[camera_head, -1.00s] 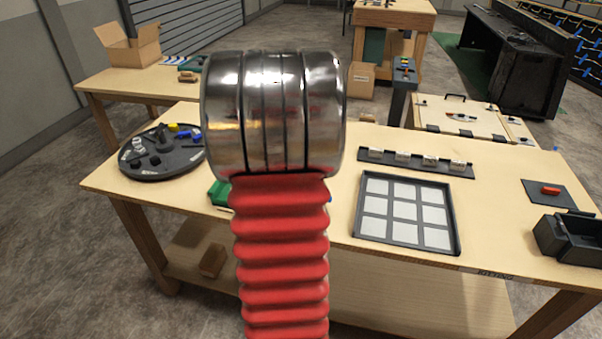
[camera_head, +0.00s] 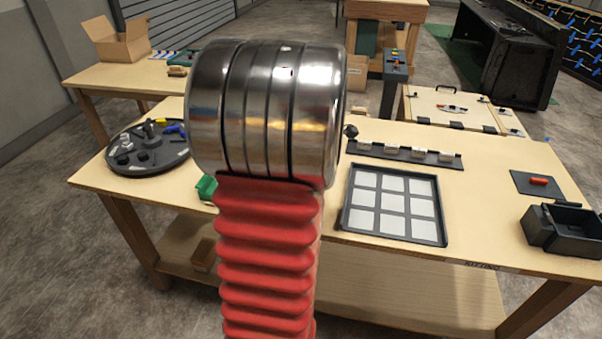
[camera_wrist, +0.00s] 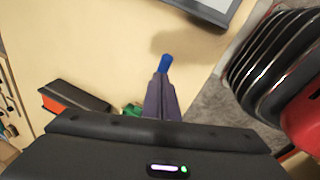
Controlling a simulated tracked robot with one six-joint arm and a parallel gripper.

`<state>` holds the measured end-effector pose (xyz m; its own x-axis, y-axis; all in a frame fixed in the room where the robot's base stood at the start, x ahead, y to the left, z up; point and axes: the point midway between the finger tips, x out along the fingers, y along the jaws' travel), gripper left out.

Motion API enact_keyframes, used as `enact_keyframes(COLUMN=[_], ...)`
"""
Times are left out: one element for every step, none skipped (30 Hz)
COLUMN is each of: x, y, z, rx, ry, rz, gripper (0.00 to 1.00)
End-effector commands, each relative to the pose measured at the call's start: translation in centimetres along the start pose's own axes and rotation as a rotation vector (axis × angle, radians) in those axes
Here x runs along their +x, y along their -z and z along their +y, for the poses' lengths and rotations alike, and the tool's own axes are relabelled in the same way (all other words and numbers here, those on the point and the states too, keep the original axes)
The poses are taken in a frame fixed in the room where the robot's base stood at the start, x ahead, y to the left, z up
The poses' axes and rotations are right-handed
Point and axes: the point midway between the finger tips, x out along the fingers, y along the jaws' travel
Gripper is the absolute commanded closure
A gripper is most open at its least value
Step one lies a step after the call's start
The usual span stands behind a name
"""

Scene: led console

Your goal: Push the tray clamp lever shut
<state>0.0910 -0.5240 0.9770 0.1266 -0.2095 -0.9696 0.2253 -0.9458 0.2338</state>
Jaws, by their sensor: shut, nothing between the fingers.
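The tray (camera_head: 394,206) is a dark-rimmed frame with a grid of pale cells, flat on the workbench right of my arm in the head view. Its dark corner (camera_wrist: 212,8) shows at the top of the wrist view. My gripper (camera_wrist: 163,80) is shut and empty, above the bench, its fingers pointing towards the tray side. A small blue piece (camera_wrist: 164,64) shows right at the fingertips; I cannot tell if it touches them or is the lever's end. The clamp lever is not clearly seen. My arm hides the bench left of the tray in the head view.
A dark round turntable (camera_head: 148,148) with small parts stands at the left. A green item (camera_head: 206,188) lies beside my arm. A dark rail (camera_head: 403,154) lies behind the tray, a dark bin (camera_head: 562,230) at the right. Bare bench lies between tray and bin.

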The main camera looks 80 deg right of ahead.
Motion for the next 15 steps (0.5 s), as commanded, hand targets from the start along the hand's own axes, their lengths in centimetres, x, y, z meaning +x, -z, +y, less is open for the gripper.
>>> enact_keyframes(x=[0.2,0.3,0.5,0.6,0.7,0.9,1.0,1.1,1.3,1.4,1.5,1.6,1.7,1.7,1.8], y=[-0.5,-0.7,-1.1,-1.3,-1.6,-1.8,-1.9,-2.1,-2.3,-2.4,-2.5,-2.6,-2.7,-2.7,-2.8], z=[-0.1,-0.2,-0.3,-0.5,-0.6,-0.7,-0.7,-0.8,-0.8,-0.9,-0.9,-1.0,-1.0,-1.0,-1.1], rx=[0.005,0.007,0.010,0.012,0.013,0.013,0.013,0.014,0.015,0.015,0.016,0.016,0.016,0.016,0.015], ry=[0.001,0.001,0.001,0.001,0.002,0.002,0.001,0.001,0.000,0.000,0.000,0.000,0.000,0.000,0.000], rz=[-0.001,-0.002,-0.002,-0.002,-0.003,-0.003,-0.003,-0.003,-0.003,-0.003,-0.003,-0.004,-0.004,-0.004,-0.004], gripper=[1.00,1.00,1.00,1.00,1.00,1.00,1.00,1.00,1.00,1.00,1.00,1.00,1.00,1.00,1.00])
